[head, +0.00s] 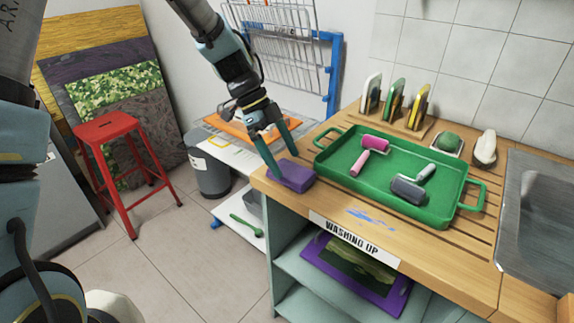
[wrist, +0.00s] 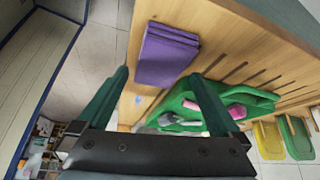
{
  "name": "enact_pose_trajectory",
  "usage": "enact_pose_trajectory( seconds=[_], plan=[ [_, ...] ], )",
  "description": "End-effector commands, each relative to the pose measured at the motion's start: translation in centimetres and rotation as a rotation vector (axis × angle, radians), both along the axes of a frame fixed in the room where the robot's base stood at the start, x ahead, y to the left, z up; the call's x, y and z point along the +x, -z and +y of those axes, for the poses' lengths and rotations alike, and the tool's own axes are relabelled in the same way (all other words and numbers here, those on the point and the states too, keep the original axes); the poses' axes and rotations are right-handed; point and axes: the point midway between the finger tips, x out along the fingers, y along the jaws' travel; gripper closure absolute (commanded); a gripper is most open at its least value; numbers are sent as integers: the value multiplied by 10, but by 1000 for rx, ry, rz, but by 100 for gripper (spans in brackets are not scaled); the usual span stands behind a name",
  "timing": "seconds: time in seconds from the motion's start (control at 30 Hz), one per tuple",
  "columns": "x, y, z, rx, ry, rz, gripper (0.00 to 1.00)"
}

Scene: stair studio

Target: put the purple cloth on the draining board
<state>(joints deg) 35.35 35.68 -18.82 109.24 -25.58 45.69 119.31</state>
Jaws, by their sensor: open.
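The purple cloth (head: 291,175), a thick folded block, lies on the front left corner of the wooden counter, clear of the grooves. It also shows in the wrist view (wrist: 166,55). The grooved draining board (head: 482,226) is part of the same wooden top, with its grooves showing around the green tray and towards the sink. My gripper (head: 285,163) is open and empty above the cloth, pointing down at it. In the wrist view the cloth shows between and beyond the two green fingers of my gripper (wrist: 158,76); I cannot tell whether they touch it.
A green tray (head: 321,157) with a pink roller (head: 374,142) and a grey roller (head: 408,189) covers much of the grooved wood. The metal sink (head: 540,215) is at the right. Sponges in a rack (head: 421,107) stand behind. A red stool (head: 105,129) stands left.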

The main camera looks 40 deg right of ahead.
Motion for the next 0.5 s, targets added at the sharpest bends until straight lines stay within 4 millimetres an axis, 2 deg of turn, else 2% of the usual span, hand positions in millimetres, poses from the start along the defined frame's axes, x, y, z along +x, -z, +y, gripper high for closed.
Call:
enact_pose_trajectory(
  seconds=[0.3, 0.5],
  plan=[
    [31, -57, 15, -5, -2, -4, 0],
    [41, -78, 20, -2, -2, -1, 0]
  ],
)
